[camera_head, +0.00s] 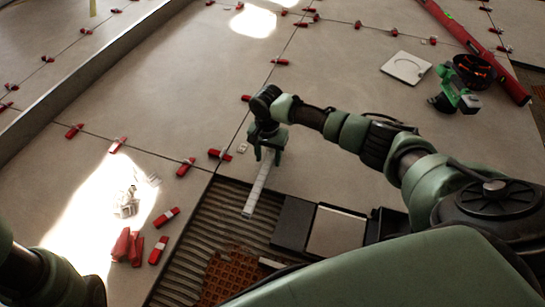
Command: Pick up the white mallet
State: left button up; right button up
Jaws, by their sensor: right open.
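My right gripper (268,155) points down near the middle of the view, its fingers apart. Just below it is a long, narrow, whitish bar (256,194). It reaches from the fingers toward the ridged adhesive bed; its upper end is hidden by the gripper. I cannot tell whether the fingers touch it. It is the only long white thing near the gripper, but no mallet head shows clearly. My left arm shows only in the bottom left corner; its gripper is out of view.
The combed bed (205,236) holds a brown waffle piece (232,277). Dark and grey blocks (335,231) lie to its right. Red wedges (122,243) and white clips (127,203) lie left. A white plate (406,67), green tool (457,91) and red level (470,45) are at upper right.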

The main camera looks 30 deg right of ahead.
jog(key=shift+f, duration=0.6)
jog(key=shift+r, duration=0.15)
grip_shut()
